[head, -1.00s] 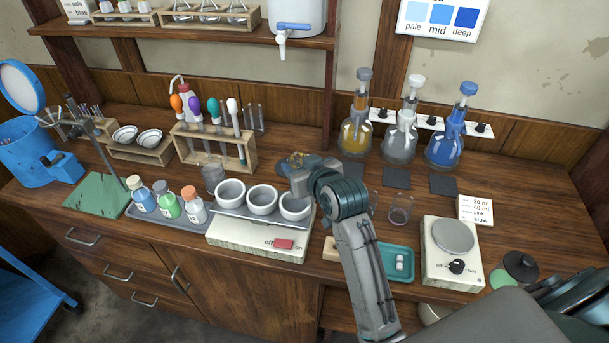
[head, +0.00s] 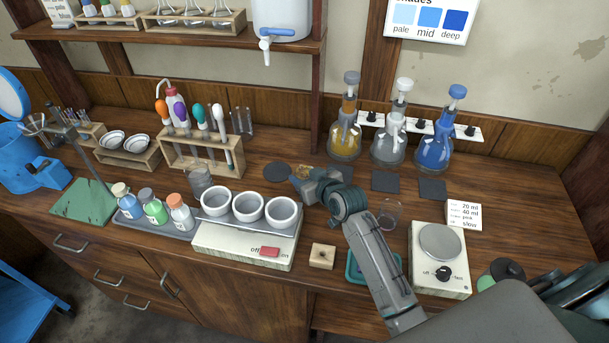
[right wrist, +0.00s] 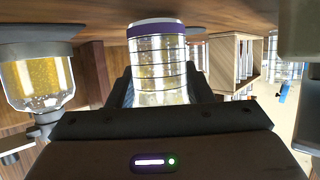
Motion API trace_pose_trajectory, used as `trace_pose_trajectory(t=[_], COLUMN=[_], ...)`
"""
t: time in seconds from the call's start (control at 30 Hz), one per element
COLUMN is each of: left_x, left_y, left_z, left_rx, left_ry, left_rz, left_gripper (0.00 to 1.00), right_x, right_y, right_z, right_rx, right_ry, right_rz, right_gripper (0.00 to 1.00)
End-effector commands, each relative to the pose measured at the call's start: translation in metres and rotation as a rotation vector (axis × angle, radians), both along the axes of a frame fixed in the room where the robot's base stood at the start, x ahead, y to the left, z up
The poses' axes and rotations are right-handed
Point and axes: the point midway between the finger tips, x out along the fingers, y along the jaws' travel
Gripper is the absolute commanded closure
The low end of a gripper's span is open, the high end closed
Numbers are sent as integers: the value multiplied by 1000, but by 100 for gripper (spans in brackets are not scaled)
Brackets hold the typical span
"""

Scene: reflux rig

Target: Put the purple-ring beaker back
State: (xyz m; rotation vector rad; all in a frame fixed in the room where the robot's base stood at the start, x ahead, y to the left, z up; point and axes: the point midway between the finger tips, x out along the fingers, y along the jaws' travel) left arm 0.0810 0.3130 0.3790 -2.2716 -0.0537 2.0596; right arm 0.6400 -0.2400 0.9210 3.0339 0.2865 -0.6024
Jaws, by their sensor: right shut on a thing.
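The purple-ring beaker (right wrist: 158,65) is clear glass with dark lines, a purple band near one end and yellowish contents. My right gripper (right wrist: 160,92) is shut on it, one jaw at each side. In the head view, part of the beaker (head: 301,172) shows beyond the tip of my right gripper (head: 312,183), just right of a dark round mat (head: 277,171). The gripper hides most of it there. I cannot tell whether its base touches the table. My left gripper is not in view.
The amber flask (head: 343,139) stands close behind my right gripper, with a grey flask (head: 389,148) and a blue flask (head: 434,152) further right. White bowls (head: 249,208) stand in front, left of the gripper. A clear beaker (head: 390,213) stands right of my arm.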

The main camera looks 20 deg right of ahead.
Motion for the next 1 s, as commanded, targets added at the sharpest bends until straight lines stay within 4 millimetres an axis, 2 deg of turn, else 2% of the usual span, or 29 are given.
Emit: trace_pose_trajectory(t=[0.37,0.4,0.5,0.87,1.0], left_x=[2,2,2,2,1], left_y=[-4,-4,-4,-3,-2], left_z=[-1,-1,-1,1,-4], left_rx=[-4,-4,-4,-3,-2], left_ry=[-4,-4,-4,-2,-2], left_rz=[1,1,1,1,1], left_gripper=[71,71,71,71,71], right_x=[0,0,0,-1,-17], right_y=[0,0,0,0,-3], right_z=[-6,-7,-6,-2,2], right_rx=[0,0,0,-1,-3], right_ry=[0,0,0,-1,-2], right_rz=[0,0,0,0,1], right_gripper=[81,52,33,32,32])
